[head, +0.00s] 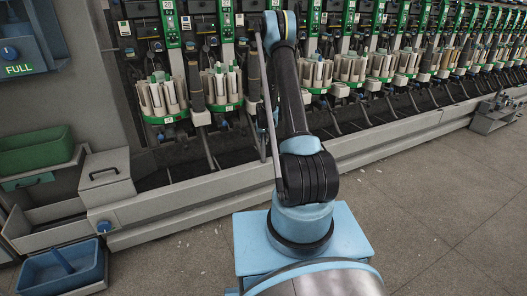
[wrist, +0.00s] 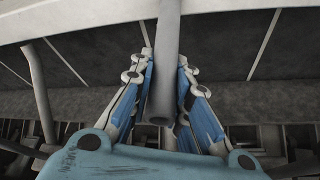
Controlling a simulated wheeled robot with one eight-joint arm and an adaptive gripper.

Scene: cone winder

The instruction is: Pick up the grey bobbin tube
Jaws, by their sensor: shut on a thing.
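The grey bobbin tube (wrist: 167,45) is a plain hollow cylinder. In the wrist view it runs down from the top edge, and its open end faces me between my fingers. My gripper (wrist: 165,78) is shut on it, with a blue-padded finger on either side. The tube's far end is out of the picture. In the head view my arm stands in front of the winder, and I cannot make out my gripper or the held tube there.
The winder's row of stations with pale tubes in round magazines (head: 161,95) runs across the back. A green bin (head: 35,150) and a blue bin (head: 60,267) are at the left. Open floor (head: 440,210) lies at the right.

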